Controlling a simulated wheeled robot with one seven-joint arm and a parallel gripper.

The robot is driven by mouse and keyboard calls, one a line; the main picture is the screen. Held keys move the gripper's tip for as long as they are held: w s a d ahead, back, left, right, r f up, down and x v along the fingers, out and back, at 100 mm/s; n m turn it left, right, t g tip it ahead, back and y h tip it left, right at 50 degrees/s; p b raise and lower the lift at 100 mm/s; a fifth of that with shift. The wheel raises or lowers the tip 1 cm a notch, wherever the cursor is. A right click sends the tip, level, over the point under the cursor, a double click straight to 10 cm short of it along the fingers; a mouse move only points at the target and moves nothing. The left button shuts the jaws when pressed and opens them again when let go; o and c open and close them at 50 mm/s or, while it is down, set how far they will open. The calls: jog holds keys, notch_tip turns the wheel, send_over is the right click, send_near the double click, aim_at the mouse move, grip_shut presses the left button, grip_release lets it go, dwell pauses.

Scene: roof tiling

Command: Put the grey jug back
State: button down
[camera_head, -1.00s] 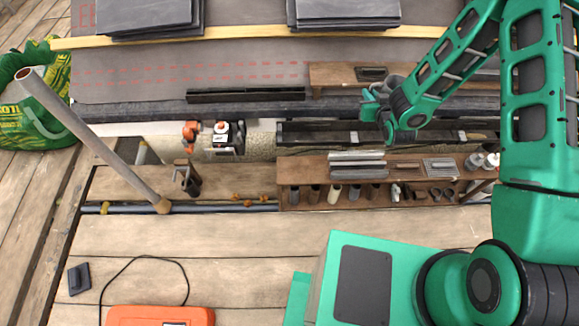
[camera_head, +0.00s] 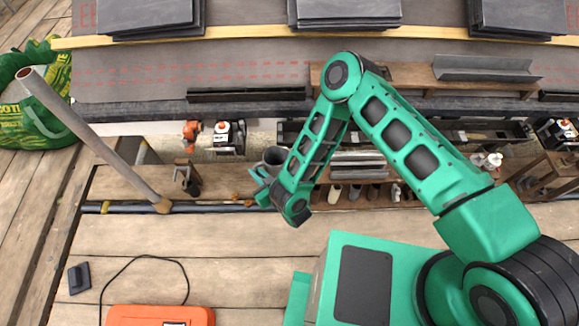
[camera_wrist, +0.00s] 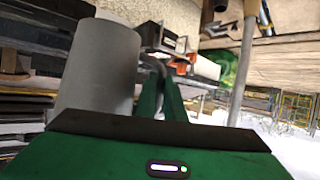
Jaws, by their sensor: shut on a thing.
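The jug is held in the air near the left end of the brown shelf. The exact grip contact is partly hidden.
The brown shelf (camera_head: 325,172) with several tubes and cups stands right of my gripper, partly behind my arm. A long grey pipe (camera_head: 95,140) leans at the left. Orange-and-white tools (camera_head: 222,138) lie behind. The wooden deck (camera_head: 200,245) in front is mostly clear.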

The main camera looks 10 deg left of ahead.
aim_at(273, 161)
jog(key=shift+s+a+f, duration=0.1)
jog(key=shift+s+f, duration=0.1)
jog(key=shift+f, duration=0.25)
jog(key=w+d+f, duration=0.1)
jog(key=w+f, duration=0.1)
jog(key=w, duration=0.1)
jog(key=w+d+f, duration=0.1)
jog(key=w+f, duration=0.1)
jog(key=w, duration=0.2)
jog(key=w+d+f, duration=0.1)
jog(key=w+f, duration=0.1)
jog(key=w, duration=0.1)
jog(key=shift+w+f, duration=0.15)
jog(key=shift+w, duration=0.05)
jog(key=shift+w+f, duration=0.1)
jog(key=shift+f, duration=2)
jog(key=c, duration=1.8)
grip_release()
jog(key=shift+c, duration=0.2)
jog(key=shift+d, duration=0.1)
